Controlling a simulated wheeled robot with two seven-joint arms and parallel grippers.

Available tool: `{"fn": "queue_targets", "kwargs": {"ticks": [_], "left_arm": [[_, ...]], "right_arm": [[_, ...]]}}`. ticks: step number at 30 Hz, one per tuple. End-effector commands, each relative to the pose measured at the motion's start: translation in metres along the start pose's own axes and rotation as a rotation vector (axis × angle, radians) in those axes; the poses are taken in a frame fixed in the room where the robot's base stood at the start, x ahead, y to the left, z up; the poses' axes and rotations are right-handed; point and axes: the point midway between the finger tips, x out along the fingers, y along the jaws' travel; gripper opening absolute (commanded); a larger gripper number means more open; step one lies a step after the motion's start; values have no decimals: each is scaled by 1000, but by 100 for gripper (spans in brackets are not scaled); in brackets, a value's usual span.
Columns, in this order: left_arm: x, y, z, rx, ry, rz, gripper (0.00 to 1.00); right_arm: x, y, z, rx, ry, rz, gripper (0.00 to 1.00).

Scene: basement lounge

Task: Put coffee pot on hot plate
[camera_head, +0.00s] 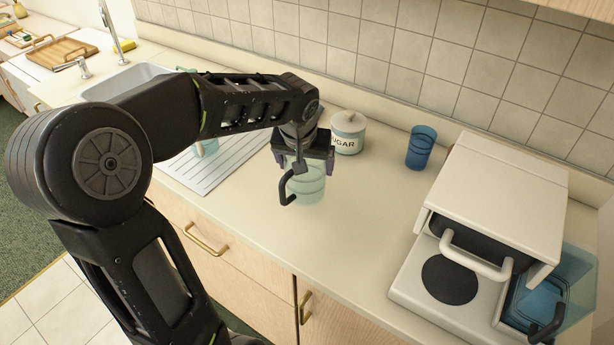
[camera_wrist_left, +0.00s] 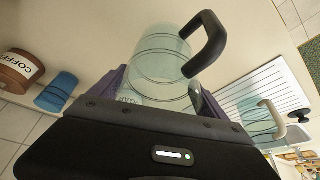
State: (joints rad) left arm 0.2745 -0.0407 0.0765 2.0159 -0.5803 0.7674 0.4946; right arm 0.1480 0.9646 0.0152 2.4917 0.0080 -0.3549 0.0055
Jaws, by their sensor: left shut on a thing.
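My left gripper (camera_head: 303,160) is shut on a clear, greenish glass coffee pot (camera_head: 308,188) with a black handle that points toward the front of the counter. The pot and its handle also show in the wrist view (camera_wrist_left: 158,68), between purple fingers. I cannot tell whether the pot's base touches the counter. The hot plate (camera_head: 450,279) is a bare black disc on the white base of the coffee maker (camera_head: 498,195) at the right. The coffee maker's white handle overhangs the disc's back edge. My right gripper is not in view.
A sugar canister (camera_head: 348,133) and a blue cup (camera_head: 421,147) stand by the tiled wall. A blue transparent jug (camera_head: 570,290) with a black handle is at the coffee maker's right. A ridged drainboard (camera_head: 225,160) lies left. The counter before the coffee maker is clear.

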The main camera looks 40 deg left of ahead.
Motion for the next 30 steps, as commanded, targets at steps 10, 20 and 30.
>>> {"fn": "queue_targets", "kwargs": {"ticks": [10,20,30], "left_arm": [[6,0,2,0,2,0,39],[38,0,16,1,0,0,39],[42,0,17,0,2,1,39]], "right_arm": [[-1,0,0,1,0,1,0],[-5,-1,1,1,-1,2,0],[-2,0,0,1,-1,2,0]]}}
